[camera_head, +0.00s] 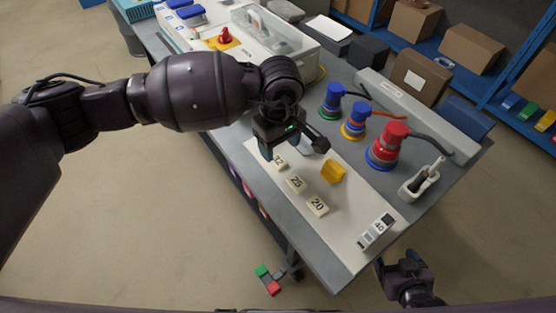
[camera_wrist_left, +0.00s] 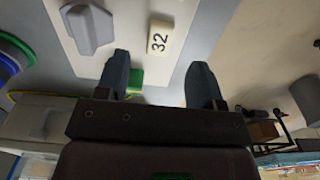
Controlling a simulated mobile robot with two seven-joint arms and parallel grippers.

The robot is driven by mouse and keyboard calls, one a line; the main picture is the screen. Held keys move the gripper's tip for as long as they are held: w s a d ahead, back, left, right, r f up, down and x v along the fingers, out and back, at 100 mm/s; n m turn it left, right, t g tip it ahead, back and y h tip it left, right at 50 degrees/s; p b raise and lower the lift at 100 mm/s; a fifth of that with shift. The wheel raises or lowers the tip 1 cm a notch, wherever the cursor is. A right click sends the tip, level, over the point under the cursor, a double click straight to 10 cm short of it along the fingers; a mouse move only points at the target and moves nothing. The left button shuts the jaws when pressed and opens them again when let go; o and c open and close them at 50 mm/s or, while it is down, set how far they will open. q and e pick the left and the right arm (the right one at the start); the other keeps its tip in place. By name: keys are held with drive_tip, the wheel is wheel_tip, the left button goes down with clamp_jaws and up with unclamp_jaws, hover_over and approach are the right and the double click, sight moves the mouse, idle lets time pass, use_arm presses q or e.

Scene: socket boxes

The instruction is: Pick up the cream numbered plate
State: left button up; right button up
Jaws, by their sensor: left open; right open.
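Cream numbered plates lie in a row on the pale mat: plate 32 (camera_head: 280,161), plate 25 (camera_head: 296,183) and plate 20 (camera_head: 317,206). My left gripper (camera_head: 292,148) is open and empty above the mat, close to plate 32, and partly covers that plate's end. In the left wrist view plate 32 (camera_wrist_left: 160,37) lies ahead of the open fingertips (camera_wrist_left: 158,70), clear of both. My right gripper (camera_head: 408,278) is off the table's front right corner, open and empty.
A yellow block (camera_head: 333,171), a grey block (camera_wrist_left: 87,27) and a green piece (camera_wrist_left: 136,79) are near the plates. Blue, yellow and red plugs (camera_head: 388,146) stand behind.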

sight(279, 162)
use_arm(q)
drive_tip(key=shift+f, duration=2.65)
drive_tip(key=c, duration=1)
drive_tip(key=shift+c, duration=0.2)
